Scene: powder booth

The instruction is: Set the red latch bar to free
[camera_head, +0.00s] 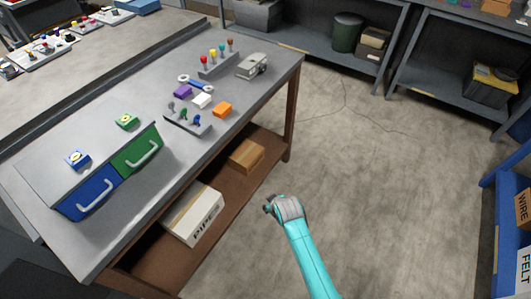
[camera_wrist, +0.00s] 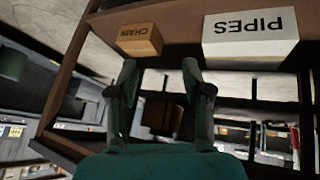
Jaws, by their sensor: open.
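My gripper (camera_wrist: 160,76) is open and empty in the wrist view, its two dark fingers apart. In the head view my gripper (camera_head: 269,206) hangs over the floor beside the workbench (camera_head: 80,245), to the right of its front edge and away from the things on top. A small red-topped upright piece (camera_head: 203,62) stands in a grey block at the bench's far end, beside yellow, teal and brown ones. No red bar shows clearly; I cannot tell whether this red piece is the latch bar or how it is set.
Blue (camera_head: 88,196) and green (camera_head: 137,152) drawers face the bench front. A second grey block (camera_head: 188,122) holds small knobs, near loose purple, white and orange blocks. Boxes marked PIPES (camera_wrist: 250,38) and CHAIN (camera_wrist: 140,40) sit on the lower shelf. The floor (camera_head: 370,190) right is open.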

